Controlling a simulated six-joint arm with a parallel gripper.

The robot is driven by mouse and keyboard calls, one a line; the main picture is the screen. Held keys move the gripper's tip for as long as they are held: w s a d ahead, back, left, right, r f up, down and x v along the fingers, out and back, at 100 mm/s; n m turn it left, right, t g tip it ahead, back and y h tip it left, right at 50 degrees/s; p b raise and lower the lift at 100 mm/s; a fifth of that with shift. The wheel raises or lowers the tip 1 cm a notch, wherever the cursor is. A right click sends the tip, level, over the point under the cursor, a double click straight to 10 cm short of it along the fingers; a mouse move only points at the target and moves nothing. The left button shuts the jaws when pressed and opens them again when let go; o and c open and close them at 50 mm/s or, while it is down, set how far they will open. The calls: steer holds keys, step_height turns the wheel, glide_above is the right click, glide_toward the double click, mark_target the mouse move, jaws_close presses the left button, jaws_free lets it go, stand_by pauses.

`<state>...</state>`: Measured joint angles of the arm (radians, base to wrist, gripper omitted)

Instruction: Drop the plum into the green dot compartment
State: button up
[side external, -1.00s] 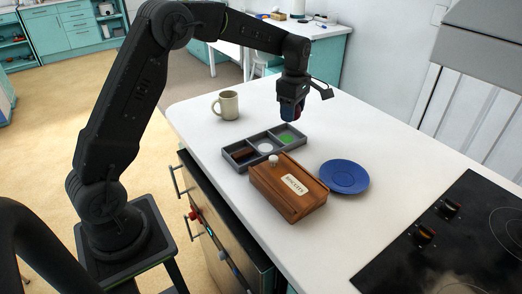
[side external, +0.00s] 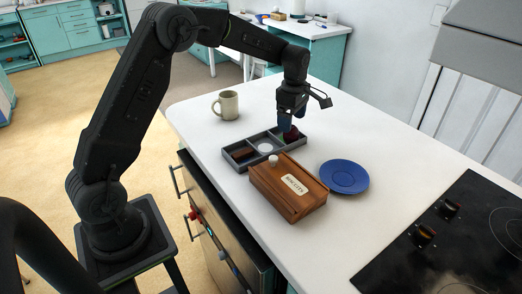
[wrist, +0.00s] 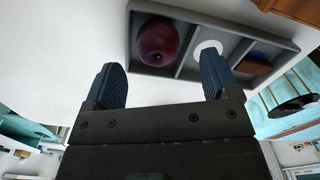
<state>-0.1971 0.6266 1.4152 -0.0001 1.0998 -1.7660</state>
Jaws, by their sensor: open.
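The dark red plum (side external: 292,134) is in the right end compartment of the grey three-part tray (side external: 236,164), where the green dot showed earlier. The wrist view shows the plum (wrist: 159,42) inside the end compartment's walls, with the dot hidden under it. My gripper (side external: 285,122) is low over the tray beside the plum. In the wrist view its blue fingers (wrist: 161,77) are apart with nothing between them.
A wooden biscuits box (side external: 288,190) stands against the tray's near side. A blue saucer (side external: 343,177) lies right of it, and a beige mug (side external: 227,105) stands behind left. A black hob (side external: 450,245) is at the right.

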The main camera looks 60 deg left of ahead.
step_height(320, 180, up, 14)
stand_by(0.6)
steer(key=shift+f, duration=0.1)
